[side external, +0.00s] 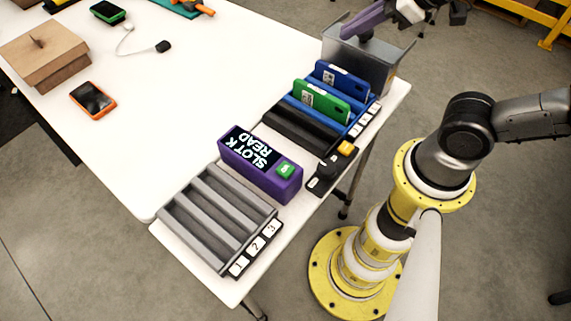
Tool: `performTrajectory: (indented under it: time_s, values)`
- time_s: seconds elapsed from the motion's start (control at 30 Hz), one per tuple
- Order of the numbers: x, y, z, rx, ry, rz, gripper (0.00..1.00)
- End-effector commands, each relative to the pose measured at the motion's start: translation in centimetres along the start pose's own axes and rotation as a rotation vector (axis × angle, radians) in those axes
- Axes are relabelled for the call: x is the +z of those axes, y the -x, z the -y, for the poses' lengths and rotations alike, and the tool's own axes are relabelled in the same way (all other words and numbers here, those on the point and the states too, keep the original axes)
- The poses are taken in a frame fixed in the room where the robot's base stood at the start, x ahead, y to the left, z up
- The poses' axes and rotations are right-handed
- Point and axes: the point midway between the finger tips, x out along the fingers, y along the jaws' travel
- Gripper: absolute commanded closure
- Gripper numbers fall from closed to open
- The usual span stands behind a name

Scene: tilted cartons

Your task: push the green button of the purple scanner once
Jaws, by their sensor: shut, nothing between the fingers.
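The purple scanner (262,183) stands near the right edge of the white table. Its dark top screen shows white text turned in the picture, which seems to read "READ SLOT K". The green button (286,169) is on its top, at the right end, with a small light mark on it. Nothing touches the button.
A grey slotted rack (215,215) numbered 1 to 3 stands left of the scanner. A black device (325,174) is just right of it. Beyond stand a blue-black rack holding a green carton (322,101) and a blue one, and the metal bin (378,70). An orange device (92,99) lies far left.

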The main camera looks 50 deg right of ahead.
Motion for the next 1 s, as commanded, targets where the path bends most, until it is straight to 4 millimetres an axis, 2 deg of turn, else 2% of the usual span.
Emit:
performTrajectory:
  time_s: [0.1, 0.3, 0.43, 0.6, 0.77, 1.0]
  values:
    - [-2.7, -1.5, 2.4, -0.048, 0.212, -0.084, 1.00]
    - [-5.7, -3.4, 8.3, -0.143, 0.513, -0.218, 1.00]
    - [-6.2, -4.0, 12.4, -0.211, 0.651, -0.280, 1.00]
    - [-5.4, -4.1, 16.4, -0.290, 0.748, -0.306, 1.00]
    - [-4.9, -3.7, 18.0, -0.325, 0.787, -0.321, 1.00]
    - [-4.9, -3.5, 18.2, -0.330, 0.793, -0.325, 1.00]
